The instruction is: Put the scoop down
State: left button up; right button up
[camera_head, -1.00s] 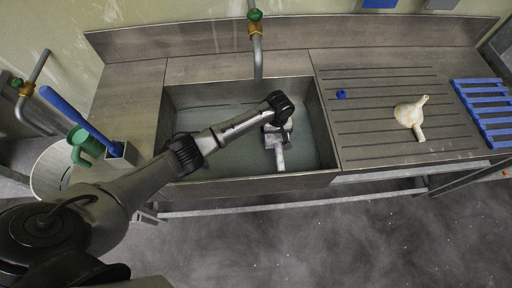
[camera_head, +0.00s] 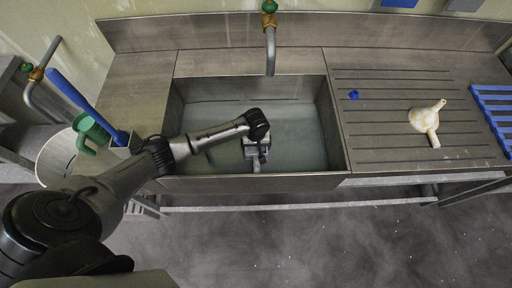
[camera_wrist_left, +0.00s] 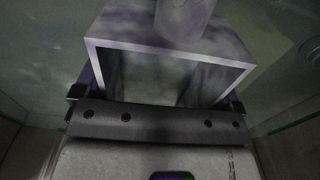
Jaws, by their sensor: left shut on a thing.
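My left gripper (camera_head: 257,146) is over the sink basin (camera_head: 339,150), near the middle of its front half. It is shut on the scoop, a grey box-like piece with a short handle that points to the front wall in the head view (camera_head: 256,166). In the left wrist view the scoop (camera_wrist_left: 120,28) fills the space beyond the gripper, with its square open end facing the camera and a round grey part on top. The jaw tips are partly hidden by the scoop. Whether the scoop touches the basin floor I cannot tell. My right gripper is not in view.
A tap (camera_head: 270,45) hangs over the basin's back edge. The ribbed drainboard (camera_head: 385,140) holds a pale funnel (camera_head: 425,117) and a small blue piece (camera_head: 353,94). A blue rack (camera_head: 490,100) stands far right. At left are a green jug (camera_head: 88,130) and a blue-handled tool (camera_head: 80,98).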

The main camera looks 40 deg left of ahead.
pick_arm(q)
notch_tip(320, 180, down, 2)
jog(key=shift+b, duration=0.3)
jog(key=o, duration=0.7)
jog(key=shift+f, duration=0.15)
jog(key=shift+c, duration=0.2)
jog(key=shift+r, duration=0.3)
notch_tip(320, 180, up, 10)
jog(key=p, duration=0.4)
jog(key=shift+r, duration=0.9)
